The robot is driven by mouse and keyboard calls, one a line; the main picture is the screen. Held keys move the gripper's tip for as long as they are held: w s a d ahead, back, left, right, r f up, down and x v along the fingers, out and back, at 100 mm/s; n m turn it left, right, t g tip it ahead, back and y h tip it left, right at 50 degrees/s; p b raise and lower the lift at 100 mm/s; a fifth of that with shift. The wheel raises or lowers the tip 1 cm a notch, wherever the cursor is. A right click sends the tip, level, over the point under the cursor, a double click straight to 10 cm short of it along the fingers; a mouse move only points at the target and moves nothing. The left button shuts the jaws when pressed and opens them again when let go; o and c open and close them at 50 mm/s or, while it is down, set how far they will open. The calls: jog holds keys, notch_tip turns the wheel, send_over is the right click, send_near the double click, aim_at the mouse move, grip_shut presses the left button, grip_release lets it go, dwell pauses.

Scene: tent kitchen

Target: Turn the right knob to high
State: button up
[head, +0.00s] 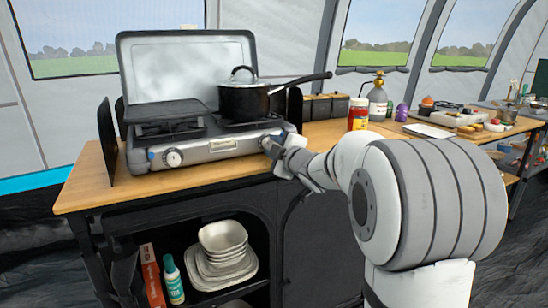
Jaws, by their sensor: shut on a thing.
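The camping stove (205,148) stands on the wooden counter with its lid raised. Its left knob (173,158) is in plain view on the front panel. My gripper (272,146) is at the right end of the front panel and is shut on the right knob. The right knob is mostly hidden by my gripper, so I cannot read its setting. A black saucepan (243,99) with a lid sits on the right burner, its handle pointing right. No flame is visible.
The saucepan handle (303,82) reaches out above my gripper. White bowls (223,238) sit on the shelf below. The left front counter edge is clear.

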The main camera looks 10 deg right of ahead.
jog(key=shift+a+n+b, duration=0.1)
jog(key=shift+n+b, duration=1)
jog(key=shift+n, duration=0.4)
jog(key=o, duration=1)
